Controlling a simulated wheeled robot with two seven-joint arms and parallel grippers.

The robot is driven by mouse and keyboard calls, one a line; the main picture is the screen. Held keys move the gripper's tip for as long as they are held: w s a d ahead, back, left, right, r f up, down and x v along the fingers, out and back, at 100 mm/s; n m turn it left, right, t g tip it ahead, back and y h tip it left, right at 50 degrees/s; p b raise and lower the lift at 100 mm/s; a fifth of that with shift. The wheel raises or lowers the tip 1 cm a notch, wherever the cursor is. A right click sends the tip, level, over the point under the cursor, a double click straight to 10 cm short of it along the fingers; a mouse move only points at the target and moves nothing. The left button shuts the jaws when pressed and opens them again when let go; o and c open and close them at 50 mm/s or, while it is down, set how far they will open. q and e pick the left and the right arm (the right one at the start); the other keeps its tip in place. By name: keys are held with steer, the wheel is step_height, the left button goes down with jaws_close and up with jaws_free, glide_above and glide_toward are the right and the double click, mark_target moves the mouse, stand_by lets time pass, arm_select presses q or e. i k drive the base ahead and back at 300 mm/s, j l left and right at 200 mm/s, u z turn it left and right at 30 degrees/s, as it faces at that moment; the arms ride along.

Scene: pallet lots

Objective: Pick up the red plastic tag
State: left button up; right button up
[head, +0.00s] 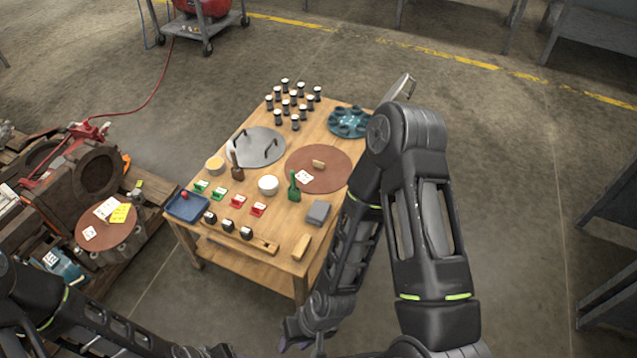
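Two red plastic tags with white patches lie on the wooden table: one red tag (237,201) on the left and another red tag (258,209) to its right. Two similar green tags (218,193) are in the same row, further left. My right gripper (297,338) is low in the picture, in front of the table's near corner and apart from the tags. My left gripper (208,352) is at the bottom edge, partly cut off. Both are too dark and small to show their fingers clearly.
The table (225,252) also holds a blue tray (187,206), a white bowl (268,185), a green scraper (294,188), a grey block (318,212), a brown disc (333,178) and several black-and-white cylinders (294,97). Black-topped items (228,226) stand in front of the tags. Machinery (98,170) stands left.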

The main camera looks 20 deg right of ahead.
mark_target(237, 202)
steer(key=i+j+z, duration=0.2)
steer(key=z, duration=0.25)
steer(key=i+j+z, duration=0.1)
steer(key=j+z, duration=0.35)
steer(key=i+j+z, duration=0.1)
steer(key=j+z, duration=0.15)
steer(key=z, duration=0.2)
steer(key=j+z, duration=0.45)
